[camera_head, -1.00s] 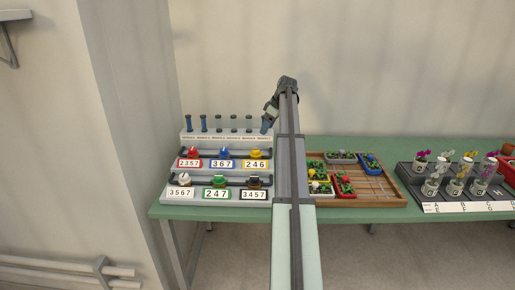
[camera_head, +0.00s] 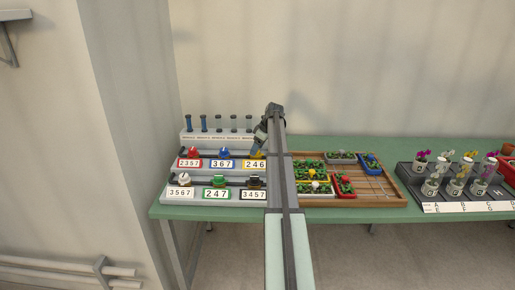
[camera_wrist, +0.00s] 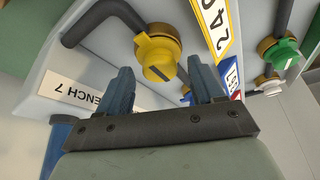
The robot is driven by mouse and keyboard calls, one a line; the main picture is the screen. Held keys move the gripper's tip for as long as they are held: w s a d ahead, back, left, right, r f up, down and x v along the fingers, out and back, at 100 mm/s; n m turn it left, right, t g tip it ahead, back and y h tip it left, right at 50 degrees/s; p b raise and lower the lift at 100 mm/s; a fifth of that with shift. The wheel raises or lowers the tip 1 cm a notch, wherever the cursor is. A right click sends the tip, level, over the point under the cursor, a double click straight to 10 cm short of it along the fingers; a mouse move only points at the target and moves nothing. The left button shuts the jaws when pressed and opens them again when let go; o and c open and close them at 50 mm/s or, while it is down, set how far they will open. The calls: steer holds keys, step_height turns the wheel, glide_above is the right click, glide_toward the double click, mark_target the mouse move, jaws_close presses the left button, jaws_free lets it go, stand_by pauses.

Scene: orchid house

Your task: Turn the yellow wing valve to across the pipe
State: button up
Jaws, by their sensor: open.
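The yellow wing valve (camera_wrist: 157,52) is a round yellow knob with a dark line on its face, on a dark pipe (camera_wrist: 100,12) in the wrist view. How its wing lies against the pipe is hard to tell. In the head view the valve (camera_head: 259,154) is small, above the yellow-framed 246 card (camera_head: 254,164) and partly hidden by my gripper (camera_head: 256,148). In the wrist view my gripper (camera_wrist: 165,78) is open, its two blue fingers apart. The valve shows beyond the gap between them, and nothing is held.
Red (camera_head: 193,152), blue (camera_head: 224,152), white (camera_head: 184,178) and green (camera_head: 218,180) valves stand close by on the stepped panel. Blue pegs (camera_head: 204,123) rise behind. A wooden tray (camera_head: 385,200) of plant pots lies right of my arm.

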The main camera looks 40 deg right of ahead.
steer(key=shift+c, duration=0.2)
steer(key=c, duration=1)
steer(key=shift+m, duration=0.3)
steer(key=m, duration=0.1)
steer(key=m+h, duration=0.1)
steer(key=m, duration=0.1)
steer(key=shift+a+m+h, duration=0.25)
steer(key=shift+m+h, duration=0.15)
steer(key=m+h, duration=0.1)
steer(key=m, duration=0.3)
steer(key=shift+a+m+h, duration=0.15)
steer(key=shift+m+h, duration=0.15)
steer(key=shift+h, duration=0.1)
steer(key=m+h, duration=0.1)
steer(key=m, duration=0.3)
steer(key=shift+w+a+g, duration=0.1)
steer(key=shift+w+g, duration=0.05)
steer(key=shift+g, duration=0.25)
steer(key=shift+w+m+g+h, duration=0.1)
steer(key=shift+m+g+h, duration=0.25)
steer(key=shift+m, duration=0.85)
steer(key=shift+m+g+h, duration=0.25)
steer(key=shift+m+g, duration=0.1)
steer(key=shift+m, duration=0.85)
